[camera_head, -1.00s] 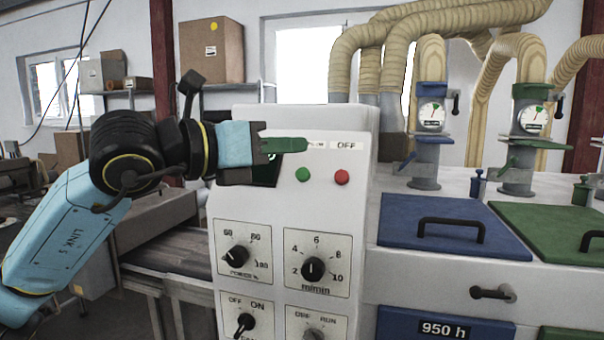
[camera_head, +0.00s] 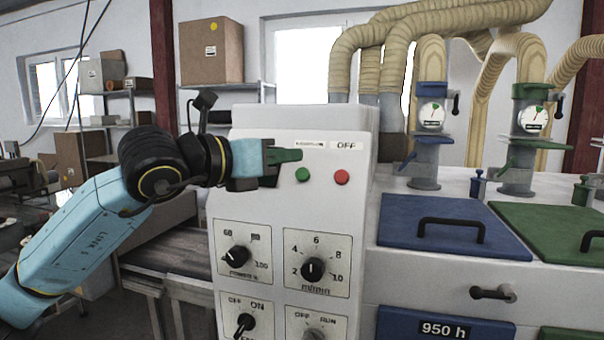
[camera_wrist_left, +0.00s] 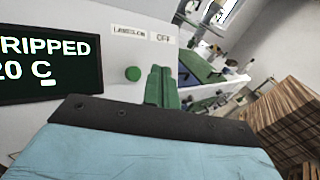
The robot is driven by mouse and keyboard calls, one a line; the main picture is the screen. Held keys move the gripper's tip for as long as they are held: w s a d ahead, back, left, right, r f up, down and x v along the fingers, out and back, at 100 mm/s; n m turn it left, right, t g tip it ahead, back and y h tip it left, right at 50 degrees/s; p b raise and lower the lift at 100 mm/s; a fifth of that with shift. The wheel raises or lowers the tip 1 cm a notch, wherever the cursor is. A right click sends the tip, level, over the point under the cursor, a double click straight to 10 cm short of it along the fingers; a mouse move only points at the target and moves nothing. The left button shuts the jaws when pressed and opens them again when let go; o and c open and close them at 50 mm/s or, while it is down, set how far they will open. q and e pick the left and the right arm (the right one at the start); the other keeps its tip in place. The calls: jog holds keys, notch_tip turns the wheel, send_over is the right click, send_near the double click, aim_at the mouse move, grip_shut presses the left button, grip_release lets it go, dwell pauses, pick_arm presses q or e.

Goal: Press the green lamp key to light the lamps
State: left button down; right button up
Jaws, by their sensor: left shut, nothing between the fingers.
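The green lamp key (camera_head: 303,174) is a small round button on the sloped white panel, under a label strip (camera_head: 315,145). The red key (camera_head: 342,177) sits to its right under the OFF label. My left gripper (camera_head: 298,155) is shut and empty, its green fingers just above and left of the green key in the head view. In the left wrist view the green key (camera_wrist_left: 133,73) shows uncovered, left of the shut fingers (camera_wrist_left: 161,86). I cannot tell how far the tips are from the panel. My right gripper is out of view.
A dark display (camera_wrist_left: 45,68) with white text is left of the key, mostly hidden by my gripper in the head view. Dials (camera_head: 313,270) and switches sit lower on the panel. Blue (camera_head: 440,232) and green (camera_head: 560,230) lids are at right.

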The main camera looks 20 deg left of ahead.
aim_at(308, 170)
pick_arm(q)
jog(key=shift+w+f+b, duration=0.6)
jog(key=shift+w+f, duration=0.5)
jog(key=shift+w, duration=0.25)
dwell(1.1)
jog(key=shift+w+f+b, duration=0.2)
jog(key=shift+b, duration=0.15)
jog(key=shift+w, duration=0.15)
jog(key=shift+w+f+b, duration=0.35)
jog(key=shift+f, duration=0.05)
dwell(0.6)
jog(key=shift+s+r, duration=0.55)
jog(key=shift+s, duration=0.15)
jog(key=shift+r, duration=0.1)
